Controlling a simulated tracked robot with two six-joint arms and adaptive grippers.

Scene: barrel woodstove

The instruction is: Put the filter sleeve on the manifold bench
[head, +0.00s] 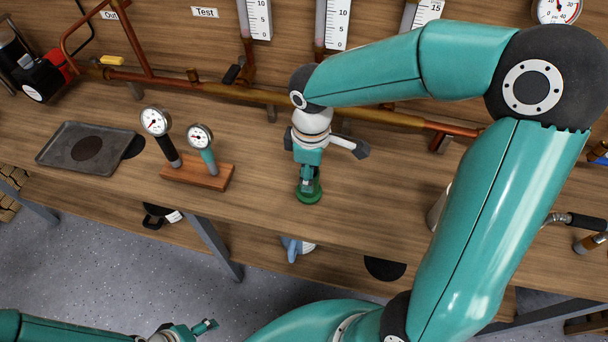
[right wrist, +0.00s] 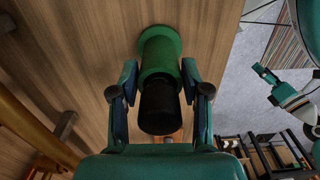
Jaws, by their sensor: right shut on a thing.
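The filter sleeve, a green cylinder with a wide green flange and a black end (right wrist: 158,105), is between the fingers of my right gripper (right wrist: 160,100). The gripper is shut on it. In the head view the sleeve's green flange (head: 309,191) shows below the right gripper (head: 307,176), flange down, over the front part of the wooden manifold bench (head: 370,205). I cannot tell if the flange touches the bench top. My left gripper (head: 190,330) is low at the bottom edge, away from the bench, and its opening is unclear.
A wooden block with two gauges (head: 198,172) stands left of the sleeve. A grey tray (head: 88,147) lies further left. A copper pipe (head: 240,93) runs along the back. Bare bench lies around the sleeve. A lower shelf (head: 345,268) sits below the front edge.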

